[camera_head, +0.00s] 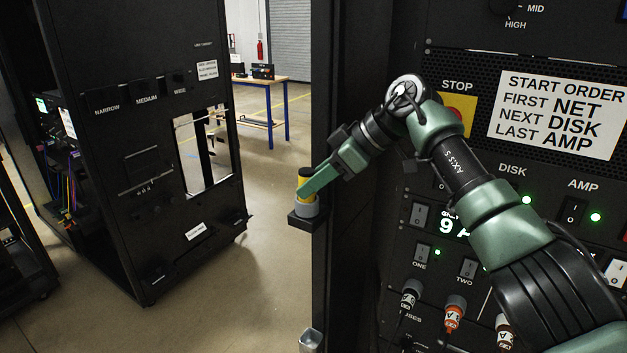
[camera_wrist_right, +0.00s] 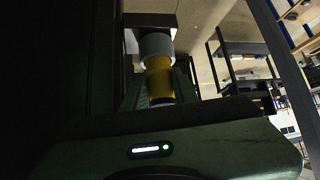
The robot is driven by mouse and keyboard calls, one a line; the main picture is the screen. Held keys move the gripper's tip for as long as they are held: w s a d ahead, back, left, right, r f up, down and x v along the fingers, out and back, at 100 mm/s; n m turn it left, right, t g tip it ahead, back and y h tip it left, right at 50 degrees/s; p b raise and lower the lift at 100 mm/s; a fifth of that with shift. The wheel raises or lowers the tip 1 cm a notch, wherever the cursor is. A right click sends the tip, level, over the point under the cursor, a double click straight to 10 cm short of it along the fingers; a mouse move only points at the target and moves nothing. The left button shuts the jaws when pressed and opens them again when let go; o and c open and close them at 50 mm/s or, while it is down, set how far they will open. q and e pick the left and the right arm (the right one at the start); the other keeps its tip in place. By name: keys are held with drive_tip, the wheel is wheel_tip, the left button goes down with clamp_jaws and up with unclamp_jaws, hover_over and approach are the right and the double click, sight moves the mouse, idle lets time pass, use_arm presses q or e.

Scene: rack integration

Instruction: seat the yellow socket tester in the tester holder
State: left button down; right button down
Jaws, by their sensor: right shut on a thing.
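The yellow socket tester (camera_head: 303,180) stands about upright, with a black top, at the edge of the black rack post. My right gripper (camera_head: 307,190) is shut on it from the right side. A grey round cup (camera_head: 307,209) sits directly below the yellow body, on a small black bracket (camera_head: 300,221) fixed to the post; I take these as the tester holder. In the right wrist view the yellow body (camera_wrist_right: 158,82) lies between my fingers and meets the grey cup (camera_wrist_right: 156,46). How deep the tester sits in the cup is hidden. My left gripper is not in view.
The rack panel with a yellow stop plate (camera_head: 457,115), switches and plugs (camera_head: 453,312) is close on the right, behind my right arm. Another black rack (camera_head: 150,230) stands at left. Open floor lies between them. A small metal cup (camera_head: 311,340) is low on the post.

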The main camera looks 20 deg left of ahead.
drive_tip(key=shift+f, duration=0.4)
drive_tip(key=c, duration=1)
unclamp_jaws()
drive_tip(key=shift+s+r, duration=0.1)
drive_tip(key=shift+s, duration=0.05)
drive_tip(key=shift+d+r+b, duration=0.15)
drive_tip(key=shift+d+b, duration=0.05)
drive_tip(key=shift+b, duration=0.15)
drive_tip(key=b+v, duration=0.2)
drive_tip(key=v, duration=0.5)
drive_tip(key=shift+d+r, duration=0.1)
drive_tip(key=shift+r, duration=0.05)
